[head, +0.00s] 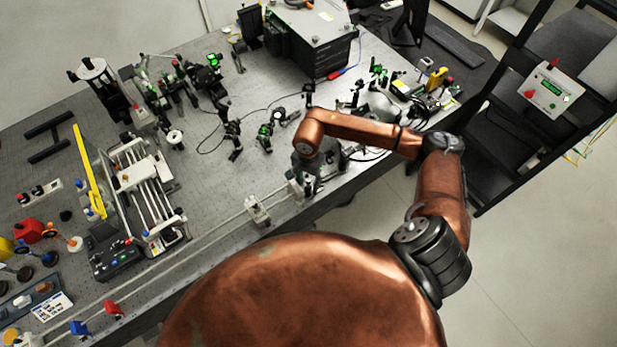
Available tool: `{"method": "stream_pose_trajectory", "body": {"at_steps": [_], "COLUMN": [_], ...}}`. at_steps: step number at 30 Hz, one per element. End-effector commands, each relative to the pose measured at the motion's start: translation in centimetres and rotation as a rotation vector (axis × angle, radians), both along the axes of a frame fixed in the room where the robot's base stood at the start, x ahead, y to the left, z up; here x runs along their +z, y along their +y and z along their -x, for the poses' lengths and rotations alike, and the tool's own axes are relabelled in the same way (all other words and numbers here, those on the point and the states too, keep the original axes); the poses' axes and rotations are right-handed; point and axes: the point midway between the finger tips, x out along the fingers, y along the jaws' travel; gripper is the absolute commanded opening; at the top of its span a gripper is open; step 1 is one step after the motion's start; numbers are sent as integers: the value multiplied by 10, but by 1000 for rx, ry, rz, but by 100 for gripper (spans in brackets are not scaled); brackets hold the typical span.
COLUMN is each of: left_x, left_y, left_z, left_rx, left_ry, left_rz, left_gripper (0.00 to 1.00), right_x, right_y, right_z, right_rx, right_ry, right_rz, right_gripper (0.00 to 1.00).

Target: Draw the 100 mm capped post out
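My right arm reaches from the right over the front edge of the optical table. Its gripper (307,182) points down there, just above or at a small dark post-like piece by the front rail. The wrist and arm cover most of this spot, so I cannot tell whether the fingers are open or shut on something. I cannot single out the 100 mm capped post; it may be hidden under the gripper. My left gripper is not in view.
A pale rail (222,234) runs along the table's front edge, with a white carrier (257,210) on it. Black optic mounts (265,137) and cables stand behind the gripper. A large dark box (309,45) is at the back. A white-railed frame (143,190) stands left.

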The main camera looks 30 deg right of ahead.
Motion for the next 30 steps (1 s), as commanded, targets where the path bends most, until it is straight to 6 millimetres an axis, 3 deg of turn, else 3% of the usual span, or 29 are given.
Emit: {"method": "stream_pose_trajectory", "body": {"at_steps": [6,21,30], "left_x": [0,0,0], "left_y": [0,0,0], "left_z": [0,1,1], "left_rx": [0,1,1], "left_ry": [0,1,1], "left_rz": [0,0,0], "left_gripper": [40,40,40], "right_x": [0,0,1], "right_y": [0,0,0], "right_z": [0,0,0], "right_rx": [0,0,0], "right_ry": [0,0,-1], "right_rz": [0,0,-1], "right_gripper": [33,0,0]}}
